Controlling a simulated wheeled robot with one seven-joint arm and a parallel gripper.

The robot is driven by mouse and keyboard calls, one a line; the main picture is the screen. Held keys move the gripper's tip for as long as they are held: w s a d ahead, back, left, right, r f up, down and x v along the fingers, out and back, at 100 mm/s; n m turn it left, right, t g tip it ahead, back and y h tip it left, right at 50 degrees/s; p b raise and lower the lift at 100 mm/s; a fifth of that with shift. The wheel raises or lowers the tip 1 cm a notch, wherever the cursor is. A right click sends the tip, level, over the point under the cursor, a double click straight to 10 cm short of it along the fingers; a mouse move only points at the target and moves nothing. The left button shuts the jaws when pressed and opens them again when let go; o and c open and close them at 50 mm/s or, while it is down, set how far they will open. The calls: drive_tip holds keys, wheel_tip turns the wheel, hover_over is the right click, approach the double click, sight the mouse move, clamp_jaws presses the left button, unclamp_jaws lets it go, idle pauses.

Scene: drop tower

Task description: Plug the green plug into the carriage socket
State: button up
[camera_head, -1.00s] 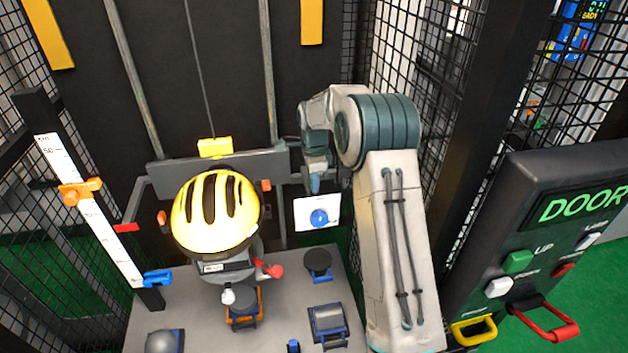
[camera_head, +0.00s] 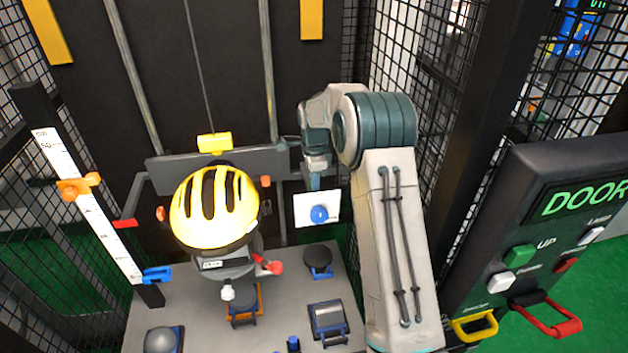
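My arm reaches up from the lower right and bends over, and my gripper (camera_head: 314,183) hangs in front of the dark back wall, right of the carriage. The carriage seems to be the grey crossbar (camera_head: 180,170) on the rails, with a yellow block (camera_head: 214,143) on the cable above it. A helmeted headform (camera_head: 215,210) with a yellow and black helmet hangs in front of the crossbar. I cannot make out the green plug or the carriage socket. The fingers are small and dark, so I cannot tell whether they are open or hold anything.
A white plate with a blue knob (camera_head: 319,214) is just below my gripper. The grey table (camera_head: 280,275) holds several anvils and blocks. A ruler post (camera_head: 95,220) stands left, and a DOOR control panel (camera_head: 560,210) with handles stands right. Mesh walls enclose the space.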

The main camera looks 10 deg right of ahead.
drive_tip(key=o, duration=0.4)
wheel_tip(320, 180, up, 14)
drive_tip(key=shift+f+b, duration=0.1)
drive_tip(key=shift+b, duration=0.65)
